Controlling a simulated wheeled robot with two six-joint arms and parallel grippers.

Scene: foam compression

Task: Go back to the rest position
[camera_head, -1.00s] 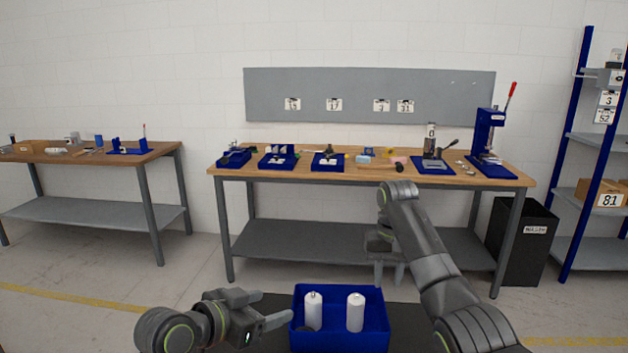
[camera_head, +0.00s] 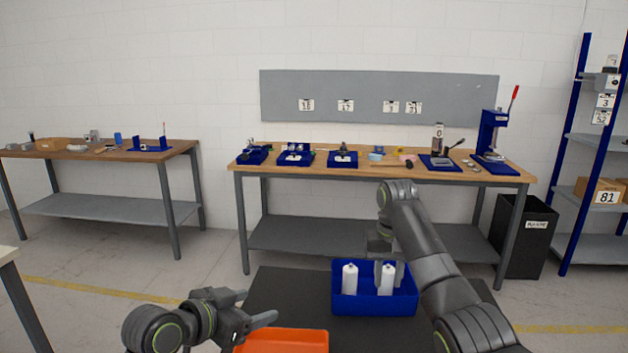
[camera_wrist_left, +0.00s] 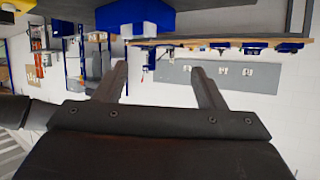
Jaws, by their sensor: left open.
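My left gripper (camera_head: 254,307) is open and empty at the lower left of the head view, above the near end of a dark surface. Its two fingers also show spread apart in the left wrist view (camera_wrist_left: 160,85), with nothing between them. My right gripper (camera_head: 388,270) hangs fingers-down at the blue bin, with its fingers apart. In the head view it overlaps one of two white bottles; I cannot tell whether it touches. The blue bin (camera_head: 375,304) holds the left bottle (camera_head: 350,279) and right bottle (camera_head: 388,282), both upright.
The bin stands on a dark surface (camera_head: 290,290). An orange tray (camera_head: 285,342) lies near me, by the left gripper. A workbench (camera_head: 300,170) with blue fixtures and a press stands behind. Another bench (camera_head: 100,155) is at left, a dark waste bin (camera_head: 525,240) at right.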

